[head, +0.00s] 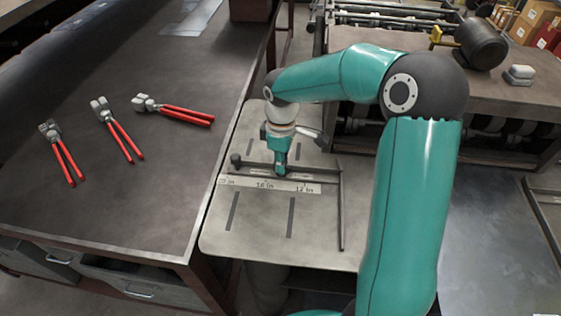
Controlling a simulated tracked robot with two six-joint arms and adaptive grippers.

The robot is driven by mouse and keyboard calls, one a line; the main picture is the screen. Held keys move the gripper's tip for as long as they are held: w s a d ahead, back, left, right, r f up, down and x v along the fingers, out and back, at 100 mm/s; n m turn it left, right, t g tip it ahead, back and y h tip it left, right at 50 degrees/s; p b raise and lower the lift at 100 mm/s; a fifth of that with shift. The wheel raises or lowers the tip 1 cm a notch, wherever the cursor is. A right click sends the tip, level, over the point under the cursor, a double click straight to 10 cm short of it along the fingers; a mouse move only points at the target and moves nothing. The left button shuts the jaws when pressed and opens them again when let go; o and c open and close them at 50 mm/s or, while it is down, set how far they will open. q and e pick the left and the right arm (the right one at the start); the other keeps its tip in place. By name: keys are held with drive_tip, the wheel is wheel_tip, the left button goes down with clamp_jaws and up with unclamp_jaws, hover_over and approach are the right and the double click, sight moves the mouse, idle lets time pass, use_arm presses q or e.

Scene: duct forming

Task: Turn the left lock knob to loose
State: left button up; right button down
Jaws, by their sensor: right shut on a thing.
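A dark round knob (236,159) stands at the left end of a dark fence bar (322,177) on the grey plate (330,236). My right gripper (281,172) points down at the bar, to the right of this knob and apart from it. It is shut on a small part at the bar that its own fingers hide. I cannot tell which way that part is turned. A pale ruler strip (270,184) with inch marks lies just in front of the gripper. My left gripper is not in view.
A dark workbench (120,215) on the left carries several red-handled hand tools (122,135). A thin dark rod (341,215) runs along the plate's right side.

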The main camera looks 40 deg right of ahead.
drive_tip(key=shift+n, duration=0.9)
drive_tip(key=c, duration=1.2)
unclamp_jaws()
drive_tip(key=shift+r, duration=0.1)
wheel_tip(320, 180, up, 12)
drive_tip(key=shift+f, duration=0.15)
